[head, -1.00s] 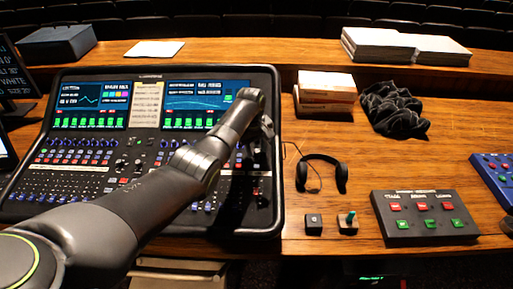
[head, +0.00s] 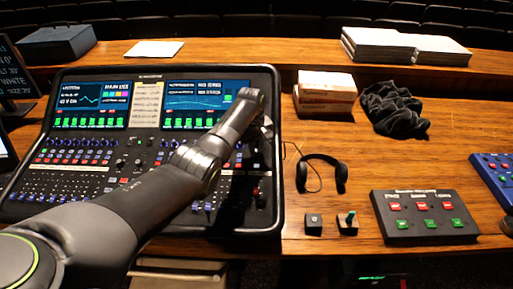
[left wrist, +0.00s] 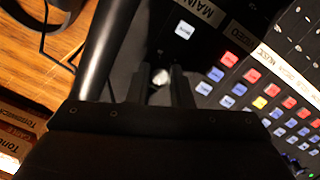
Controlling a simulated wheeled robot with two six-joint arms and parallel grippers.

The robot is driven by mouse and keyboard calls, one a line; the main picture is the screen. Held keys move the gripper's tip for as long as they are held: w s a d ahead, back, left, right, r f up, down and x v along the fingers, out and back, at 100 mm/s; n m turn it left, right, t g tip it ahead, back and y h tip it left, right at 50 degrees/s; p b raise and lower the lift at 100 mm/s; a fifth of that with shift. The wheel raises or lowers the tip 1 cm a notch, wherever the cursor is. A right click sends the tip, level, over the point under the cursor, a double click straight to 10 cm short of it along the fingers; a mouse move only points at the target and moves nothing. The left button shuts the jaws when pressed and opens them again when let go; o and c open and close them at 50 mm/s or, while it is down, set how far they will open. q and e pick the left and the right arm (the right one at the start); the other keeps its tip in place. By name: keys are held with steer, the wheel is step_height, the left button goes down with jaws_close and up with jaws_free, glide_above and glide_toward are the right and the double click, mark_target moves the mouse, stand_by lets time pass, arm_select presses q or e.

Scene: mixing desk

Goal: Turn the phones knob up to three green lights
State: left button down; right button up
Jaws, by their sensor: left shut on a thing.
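My left gripper (head: 267,128) is over the upper right part of the mixing desk (head: 278,175), mostly hidden behind my own arm in the head view. In the left wrist view the two dark fingers (left wrist: 162,77) stand on either side of a small pale-topped knob (left wrist: 160,75), and the gripper is shut on it. I take this to be the phones knob, but its label is not readable. I cannot make out a row of green lights by the knob in either view. My right gripper does not show.
Black headphones (head: 322,172) lie right of the desk. Two small switch boxes (head: 313,224) and a grey button box (head: 425,217) sit nearer. Small boxes (head: 326,93) and dark cloth (head: 395,110) lie behind. Bare wood (head: 460,125) is free at the right.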

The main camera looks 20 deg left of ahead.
mark_target(258, 150)
arm_select(q)
steer(key=m, duration=0.5)
steer(key=shift+w+m, duration=0.1)
steer(key=shift+m, duration=0.2)
steer(key=m+y, duration=0.1)
steer(key=m, duration=0.4)
steer(key=shift+r+g, duration=0.1)
steer(key=shift+g, duration=0.2)
steer(key=c, duration=1.3)
jaws_free()
steer(key=shift+r, duration=0.5)
step_height(258, 150, up, 16)
steer(key=b, duration=0.2)
steer(key=shift+d+r, duration=0.15)
